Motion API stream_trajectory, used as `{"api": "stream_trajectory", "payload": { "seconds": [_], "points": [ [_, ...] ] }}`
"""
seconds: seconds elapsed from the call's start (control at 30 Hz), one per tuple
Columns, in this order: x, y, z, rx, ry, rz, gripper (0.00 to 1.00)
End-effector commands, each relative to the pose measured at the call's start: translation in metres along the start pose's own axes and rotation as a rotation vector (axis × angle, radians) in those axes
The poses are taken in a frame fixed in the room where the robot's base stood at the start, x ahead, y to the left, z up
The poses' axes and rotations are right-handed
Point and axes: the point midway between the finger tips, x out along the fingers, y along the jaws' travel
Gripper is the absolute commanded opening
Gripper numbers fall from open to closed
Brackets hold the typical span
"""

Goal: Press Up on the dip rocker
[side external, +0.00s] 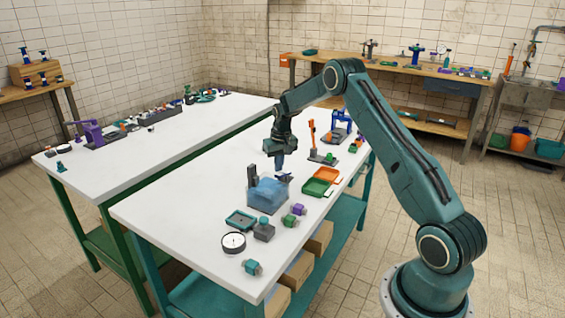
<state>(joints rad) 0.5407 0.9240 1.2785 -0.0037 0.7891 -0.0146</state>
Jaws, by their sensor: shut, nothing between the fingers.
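My gripper (280,168) points down above the white table, shut and empty. It is just above the back right part of a translucent blue tank (267,197). A dark upright post (252,177) stands at the tank's left, and a small dark blue part (284,177) shows right under the fingertips. I cannot tell whether the fingers touch it. The dip rocker is too small to make out for certain, and no Up marking can be read. A dark grey box with a raised top (263,230) sits in front of the tank.
A teal tray (240,220), a round gauge (233,242) and small green, purple and teal blocks (294,213) lie near the front. Green and orange trays (320,183) and an orange-handled device (312,135) stand to the right. The table's left side is clear.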

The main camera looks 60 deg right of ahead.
Motion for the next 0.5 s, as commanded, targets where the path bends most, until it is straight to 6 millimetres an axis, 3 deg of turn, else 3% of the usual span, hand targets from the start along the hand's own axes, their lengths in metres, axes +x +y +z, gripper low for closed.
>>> {"api": "stream_trajectory", "payload": {
  "seconds": [0.5],
  "points": [
    [0.0034,0.0,0.0005,0.0,0.0,0.0,0.0]
  ]
}}
